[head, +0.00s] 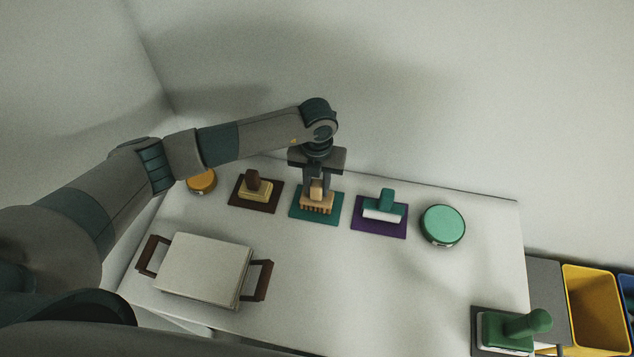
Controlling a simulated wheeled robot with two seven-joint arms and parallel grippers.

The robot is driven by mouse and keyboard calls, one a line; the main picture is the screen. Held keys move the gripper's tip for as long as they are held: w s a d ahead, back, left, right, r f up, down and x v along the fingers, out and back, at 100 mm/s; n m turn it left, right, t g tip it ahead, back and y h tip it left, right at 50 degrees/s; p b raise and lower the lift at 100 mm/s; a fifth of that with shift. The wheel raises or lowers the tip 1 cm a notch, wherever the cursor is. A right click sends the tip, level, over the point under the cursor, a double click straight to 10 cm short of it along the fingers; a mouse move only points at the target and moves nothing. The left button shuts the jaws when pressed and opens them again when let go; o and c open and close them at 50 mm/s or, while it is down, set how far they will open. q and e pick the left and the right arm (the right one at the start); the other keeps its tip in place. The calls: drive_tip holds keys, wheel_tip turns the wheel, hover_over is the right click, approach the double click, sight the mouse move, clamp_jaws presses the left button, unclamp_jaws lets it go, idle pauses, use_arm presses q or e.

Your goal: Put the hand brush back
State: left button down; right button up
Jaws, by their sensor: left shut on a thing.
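A hand brush (318,204) with a tan body and bristles is upright over the teal mat (299,212) near the back of the white table. My left gripper (318,190) points straight down and is shut on its handle. I cannot tell whether the brush touches the mat. To its left, a brush with a brown handle (253,183) stands on a dark brown mat (238,203). To its right, a teal and white brush (384,204) stands on a purple mat (375,231). My right gripper is not in view.
A lidded white box with brown handles (203,268) fills the front left. An orange round tin (202,181) and a green round tin (442,225) flank the mats. A green-handled tool (525,323) and a yellow bin (594,310) are at lower right. The table's front middle is clear.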

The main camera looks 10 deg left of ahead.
use_arm(q)
drive_tip(key=shift+f, duration=0.25)
drive_tip(key=c, duration=1.4)
unclamp_jaws()
